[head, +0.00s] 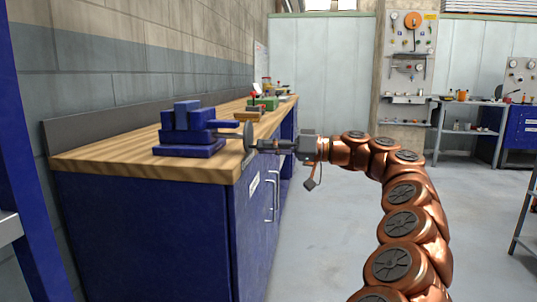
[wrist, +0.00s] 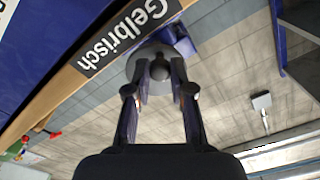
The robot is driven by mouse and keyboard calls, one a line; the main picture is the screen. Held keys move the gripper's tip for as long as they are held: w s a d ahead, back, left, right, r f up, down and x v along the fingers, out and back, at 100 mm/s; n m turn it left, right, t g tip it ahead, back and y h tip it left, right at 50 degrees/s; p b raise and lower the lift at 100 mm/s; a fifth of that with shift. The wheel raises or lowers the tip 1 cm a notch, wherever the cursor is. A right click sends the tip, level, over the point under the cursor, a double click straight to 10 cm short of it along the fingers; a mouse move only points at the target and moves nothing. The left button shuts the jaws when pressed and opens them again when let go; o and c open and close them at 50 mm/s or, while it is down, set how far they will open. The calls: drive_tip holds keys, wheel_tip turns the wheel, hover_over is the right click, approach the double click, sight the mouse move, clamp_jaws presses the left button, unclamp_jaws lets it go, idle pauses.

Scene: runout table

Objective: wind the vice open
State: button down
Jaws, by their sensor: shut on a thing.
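The blue vice (head: 187,122) stands on the wooden bench top near its front end. A grey round handwheel (head: 248,136) faces me at the end of its screw, by the bench's edge. My gripper (head: 257,145) reaches in from the right at the handwheel. In the wrist view my gripper (wrist: 161,74) has its two fingers on either side of a dark round knob (wrist: 160,69), shut on it. The grey handwheel disc (wrist: 183,42) shows behind the fingertips. The exact finger contact is hard to make out. The vice's jaws are too small to judge their gap.
The floor (head: 320,245) right of the bench is clear. A blue workbench (head: 520,125) stands far right.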

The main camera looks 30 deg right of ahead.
drive_tip(key=shift+f, duration=0.15)
drive_tip(key=shift+w+n+b, duration=0.1)
drive_tip(key=shift+n+b, duration=0.5)
drive_tip(key=c, duration=1.1)
unclamp_jaws()
